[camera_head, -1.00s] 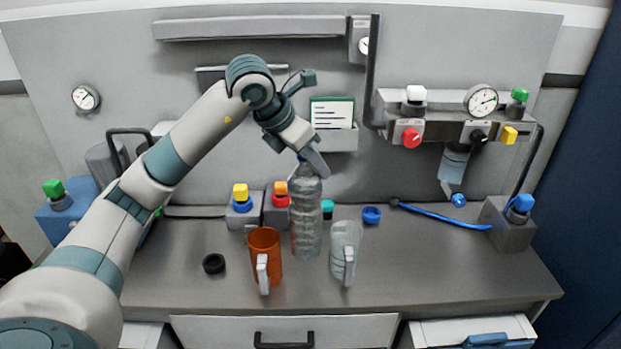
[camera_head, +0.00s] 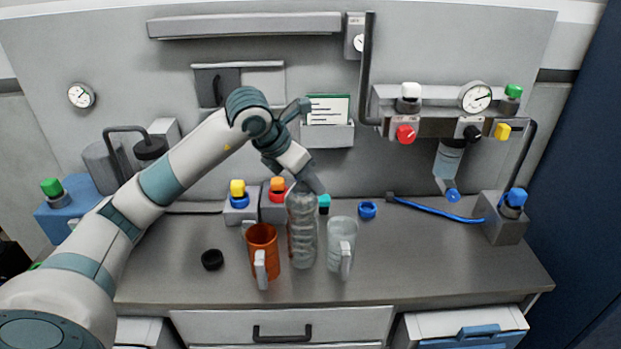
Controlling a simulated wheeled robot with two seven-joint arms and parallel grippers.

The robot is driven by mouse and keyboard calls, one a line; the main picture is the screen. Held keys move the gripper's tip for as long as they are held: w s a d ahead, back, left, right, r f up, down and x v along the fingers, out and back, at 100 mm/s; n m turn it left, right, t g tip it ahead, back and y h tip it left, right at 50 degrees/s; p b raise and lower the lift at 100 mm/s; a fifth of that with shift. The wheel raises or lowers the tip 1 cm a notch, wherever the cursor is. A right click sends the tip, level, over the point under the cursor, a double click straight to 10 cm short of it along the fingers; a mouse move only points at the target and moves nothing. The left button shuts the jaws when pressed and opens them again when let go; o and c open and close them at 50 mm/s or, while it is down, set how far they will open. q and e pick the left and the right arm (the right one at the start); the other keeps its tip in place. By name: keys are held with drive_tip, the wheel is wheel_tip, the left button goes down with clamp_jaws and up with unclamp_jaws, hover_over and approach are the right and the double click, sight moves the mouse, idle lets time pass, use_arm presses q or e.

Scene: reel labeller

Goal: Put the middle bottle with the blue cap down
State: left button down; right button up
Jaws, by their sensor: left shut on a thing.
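A clear ribbed bottle (camera_head: 303,232) stands upright on the grey counter, between the orange mug and the clear mug. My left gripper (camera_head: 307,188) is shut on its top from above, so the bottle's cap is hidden. The bottle's base appears to be at the counter surface, but I cannot tell if it bears fully on it. Another bottle with a blue cap (camera_head: 449,166) hangs upside down under the wall fixture at the right. My right gripper is not in view.
The orange mug (camera_head: 263,250) is close at the bottle's left and the clear mug (camera_head: 342,245) close at its right. A black ring (camera_head: 212,260) lies further left. A blue ring (camera_head: 368,210) and blue hose (camera_head: 440,211) lie right. The counter's (camera_head: 430,265) right front is clear.

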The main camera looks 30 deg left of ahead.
sight(302, 219)
use_arm(q)
drive_tip(key=shift+f+p, duration=0.65)
drive_tip(key=shift+f, duration=1.2)
drive_tip(key=c, duration=1.9)
unclamp_jaws()
drive_tip(key=shift+f, duration=0.15)
drive_tip(key=o, duration=0.4)
drive_tip(key=shift+o, duration=0.2)
drive_tip(key=shift+s, duration=0.1)
drive_tip(key=shift+r, duration=0.2)
